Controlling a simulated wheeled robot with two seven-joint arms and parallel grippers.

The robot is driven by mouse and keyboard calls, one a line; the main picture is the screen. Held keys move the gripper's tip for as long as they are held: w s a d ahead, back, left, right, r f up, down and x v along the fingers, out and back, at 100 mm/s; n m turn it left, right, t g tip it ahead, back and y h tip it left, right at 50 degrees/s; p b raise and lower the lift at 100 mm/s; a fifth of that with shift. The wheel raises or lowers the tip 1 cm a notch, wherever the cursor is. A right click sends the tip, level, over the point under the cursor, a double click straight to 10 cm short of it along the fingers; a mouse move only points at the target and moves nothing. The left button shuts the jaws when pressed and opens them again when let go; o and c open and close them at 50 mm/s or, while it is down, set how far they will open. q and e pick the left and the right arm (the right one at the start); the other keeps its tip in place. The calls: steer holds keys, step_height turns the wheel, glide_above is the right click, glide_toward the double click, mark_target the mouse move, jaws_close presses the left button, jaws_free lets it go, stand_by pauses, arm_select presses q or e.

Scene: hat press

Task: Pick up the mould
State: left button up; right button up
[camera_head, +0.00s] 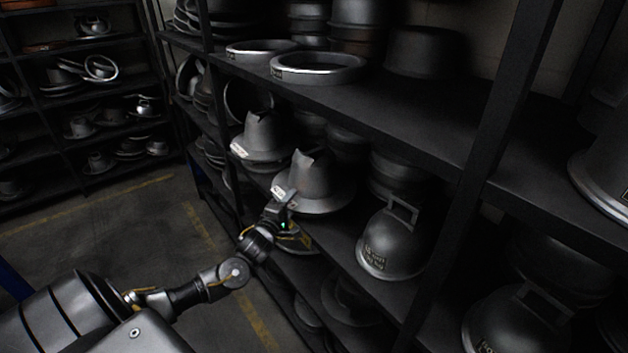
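Several dark metal moulds stand on the middle shelf. The hat-shaped mould (316,178), with a notched crown and wide brim, is nearest my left gripper (284,194). The fingers are at the left front of its brim, by a pale label; whether they touch or grip it cannot be told. A similar hat-shaped mould (262,134) stands behind it to the left. A domed mould (388,247) with a loop handle and label stands to the right. My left arm reaches in from the lower left, with a small green light near the gripper. My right gripper is not in view.
The upper shelf (420,118) holds metal rings (318,66) and round blocks, close above the moulds. A dark shelf upright (482,150) stands right of the domed mould. Floor with yellow lines (110,205) is open at the left, before another loaded rack.

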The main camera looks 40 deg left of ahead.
arm_select(q)
jaws_close()
stand_by(1.1)
steer(key=shift+r, duration=0.3)
steer(key=shift+w+f, duration=0.1)
steer(key=shift+w, duration=0.05)
